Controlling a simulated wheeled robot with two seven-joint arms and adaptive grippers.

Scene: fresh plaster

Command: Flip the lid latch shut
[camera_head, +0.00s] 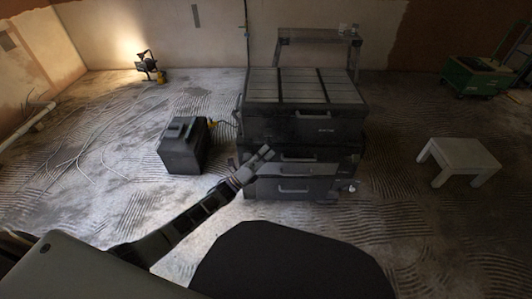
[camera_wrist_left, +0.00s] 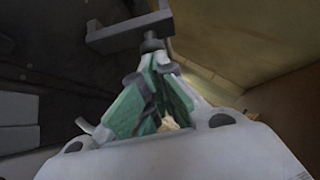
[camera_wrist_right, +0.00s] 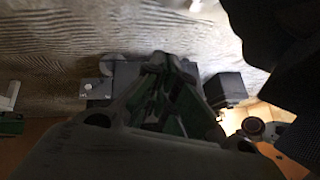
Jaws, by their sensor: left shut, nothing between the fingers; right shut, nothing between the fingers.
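A stack of dark tool boxes (camera_head: 292,125) stands ahead, with the slatted lid (camera_head: 300,84) lying flat on top. My left gripper (camera_head: 266,153) is shut and empty, in front of the stack's left-middle part, near the seam under the top box. In the left wrist view, its shut fingertips (camera_wrist_left: 152,48) are close to a grey bracket-shaped part (camera_wrist_left: 128,32); I cannot tell whether they touch or whether this part is the latch. No latch shows clearly in the head view. My right gripper (camera_wrist_right: 163,65) is shut and empty, seen only in the right wrist view.
A black case (camera_head: 184,148) stands on the floor left of the stack. A small white stool (camera_head: 460,160) stands at right and a green crate (camera_head: 476,77) at back right. A metal step platform (camera_head: 318,35) is behind the stack. A lit work lamp (camera_head: 150,67) stands at back left.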

